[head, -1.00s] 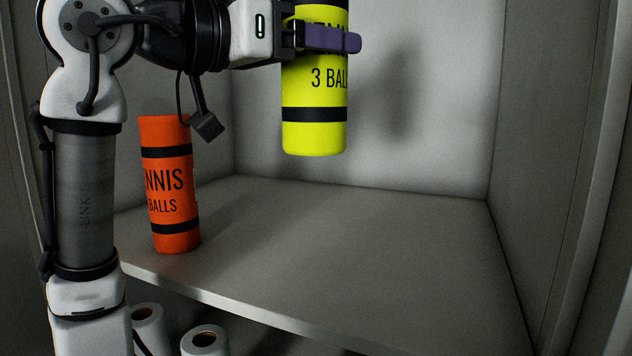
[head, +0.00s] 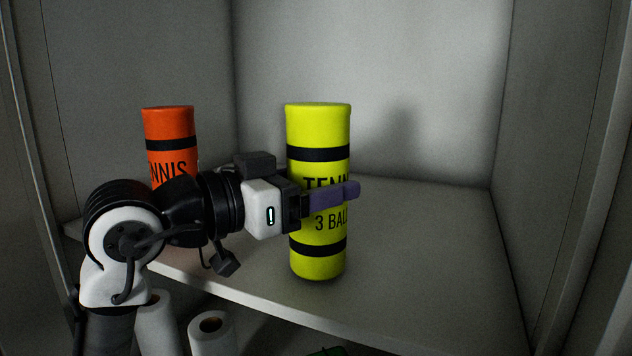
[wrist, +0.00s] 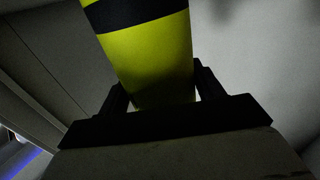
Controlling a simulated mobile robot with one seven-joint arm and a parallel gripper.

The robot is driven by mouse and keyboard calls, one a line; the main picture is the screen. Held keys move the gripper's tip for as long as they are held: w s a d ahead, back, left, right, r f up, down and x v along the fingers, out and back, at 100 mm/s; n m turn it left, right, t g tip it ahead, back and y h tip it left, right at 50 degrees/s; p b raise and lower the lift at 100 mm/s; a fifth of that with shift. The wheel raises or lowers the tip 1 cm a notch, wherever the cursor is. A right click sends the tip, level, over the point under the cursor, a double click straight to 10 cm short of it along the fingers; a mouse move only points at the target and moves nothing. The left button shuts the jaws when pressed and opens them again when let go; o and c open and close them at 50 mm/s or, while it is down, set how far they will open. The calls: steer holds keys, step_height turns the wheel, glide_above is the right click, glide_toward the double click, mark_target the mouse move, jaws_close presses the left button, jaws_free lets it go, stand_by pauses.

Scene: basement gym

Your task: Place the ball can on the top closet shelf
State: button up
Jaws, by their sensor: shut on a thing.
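The yellow ball can (head: 319,135) has black bands and lettering and is upright in the head view. My gripper (head: 333,196) is shut around its middle, with a purple finger across its front. The can's lower end is at the top shelf (head: 420,250), near the front edge; I cannot tell whether it touches the surface. In the wrist view the yellow can (wrist: 155,60) stands between the dark jaws (wrist: 160,95). The can's far side is hidden.
An orange tennis can (head: 168,125) stands on the shelf's left, partly hidden behind my arm. White rolls (head: 212,335) stand on the shelf below. Closet walls close in the left, back and right. The shelf's right side is clear.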

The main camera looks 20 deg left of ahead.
steer(key=shift+f, duration=0.2)
steer(key=shift+f, duration=0.2)
steer(key=o, duration=1.2)
steer(key=shift+r, duration=0.1)
